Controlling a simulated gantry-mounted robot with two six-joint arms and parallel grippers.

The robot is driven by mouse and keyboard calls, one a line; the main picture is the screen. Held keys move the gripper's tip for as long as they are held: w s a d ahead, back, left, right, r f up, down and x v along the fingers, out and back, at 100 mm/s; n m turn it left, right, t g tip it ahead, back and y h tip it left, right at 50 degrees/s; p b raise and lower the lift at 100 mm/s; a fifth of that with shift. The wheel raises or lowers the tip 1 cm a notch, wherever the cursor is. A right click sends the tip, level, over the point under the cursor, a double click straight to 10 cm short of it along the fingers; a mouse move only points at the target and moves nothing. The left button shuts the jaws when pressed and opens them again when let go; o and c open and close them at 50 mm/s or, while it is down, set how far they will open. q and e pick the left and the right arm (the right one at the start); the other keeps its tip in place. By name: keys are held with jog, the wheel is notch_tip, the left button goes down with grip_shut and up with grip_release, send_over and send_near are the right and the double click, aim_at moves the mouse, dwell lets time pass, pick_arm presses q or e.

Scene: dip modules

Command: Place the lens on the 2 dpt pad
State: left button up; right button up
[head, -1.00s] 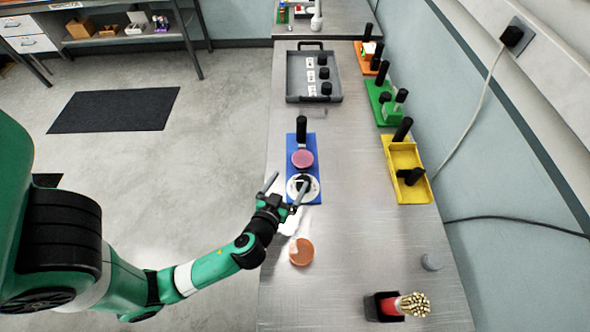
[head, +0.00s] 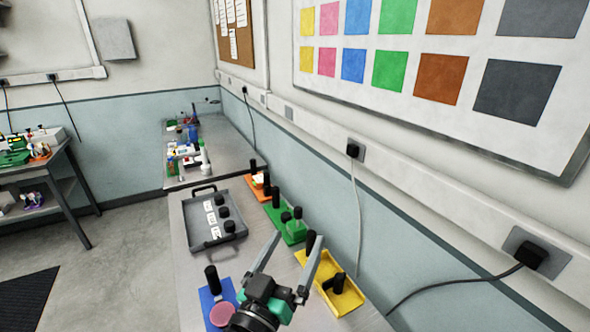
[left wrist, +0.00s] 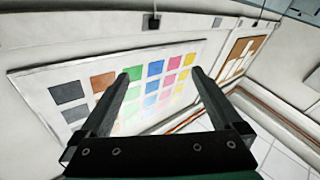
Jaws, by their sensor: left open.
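My left gripper (head: 298,243) is open, raised over the bench near the yellow tray. In the left wrist view its fingers (left wrist: 168,72) are apart with nothing between them. A grey tray (head: 197,240) holds several white labels (head: 212,218) beside black cylinders (head: 225,212); the print is too small to read, so I cannot tell which is the 2 dpt pad. A blue board (head: 207,300) at the bottom carries a black post (head: 212,279) and a pink disc (head: 222,316). I cannot pick out the lens. My right gripper is not in view.
A yellow tray (head: 345,303), a green board (head: 290,236) and an orange board (head: 255,193) with black posts line the wall side. A colour chart (head: 440,60) hangs above. The bench between the grey tray and the blue board is clear.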

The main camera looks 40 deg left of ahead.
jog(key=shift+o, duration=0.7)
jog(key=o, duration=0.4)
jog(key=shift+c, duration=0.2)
pick_arm(q)
jog(key=s+d+r+m+t+h, duration=0.2)
jog(key=r+t, duration=0.1)
jog(key=r, duration=0.6)
jog(key=s+d+r+m+t+h, duration=0.2)
jog(key=s+d+r+m+h, duration=0.1)
jog(key=r, duration=0.7)
jog(key=s+d+r+m+t+h, duration=0.2)
jog(key=s+d+r+t+h, duration=0.1)
jog(key=r, duration=0.6)
jog(key=shift+s+d+r+m+t, duration=0.15)
jog(key=shift+s+m+t, duration=0.1)
jog(key=shift+m+t, duration=0.05)
